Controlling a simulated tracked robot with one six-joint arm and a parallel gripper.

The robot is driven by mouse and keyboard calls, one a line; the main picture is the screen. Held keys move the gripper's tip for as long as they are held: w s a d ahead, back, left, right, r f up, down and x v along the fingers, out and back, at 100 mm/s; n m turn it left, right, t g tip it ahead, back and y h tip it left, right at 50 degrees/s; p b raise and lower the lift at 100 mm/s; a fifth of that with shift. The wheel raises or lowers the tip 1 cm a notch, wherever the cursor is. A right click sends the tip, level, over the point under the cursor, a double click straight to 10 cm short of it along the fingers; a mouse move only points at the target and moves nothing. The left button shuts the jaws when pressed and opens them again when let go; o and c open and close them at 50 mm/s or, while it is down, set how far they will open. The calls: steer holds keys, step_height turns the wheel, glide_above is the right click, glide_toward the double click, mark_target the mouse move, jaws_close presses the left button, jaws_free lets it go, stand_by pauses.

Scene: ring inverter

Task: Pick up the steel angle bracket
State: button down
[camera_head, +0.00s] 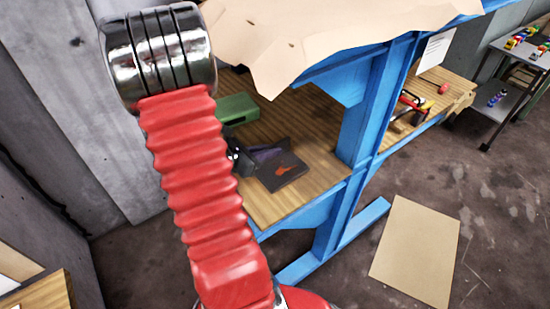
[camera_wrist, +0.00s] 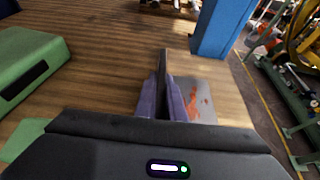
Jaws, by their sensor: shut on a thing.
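The steel angle bracket (camera_head: 285,173) is a dark grey L-shaped piece with orange marks on its flat leg. It is at the wooden shelf of the blue rack, near the shelf's front edge. In the wrist view, the bracket (camera_wrist: 203,100) has its upright leg between the two purple fingers of my gripper (camera_wrist: 162,88), and its flat leg extends to the right. My gripper (camera_head: 264,153) is shut on that upright leg. I cannot tell whether the flat leg touches the wood. My red arm hides part of the shelf in the head view.
A green box (camera_head: 237,109) stands on the shelf behind my gripper, and at left in the wrist view (camera_wrist: 28,70). A blue post (camera_head: 358,130) rises right of the bracket. A cardboard sheet (camera_head: 415,250) lies on the floor. Bare wood (camera_wrist: 105,60) lies between box and gripper.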

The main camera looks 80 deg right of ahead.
steer(key=shift+r, duration=0.25)
steer(key=shift+r, duration=4.95)
steer(key=shift+w, duration=0.15)
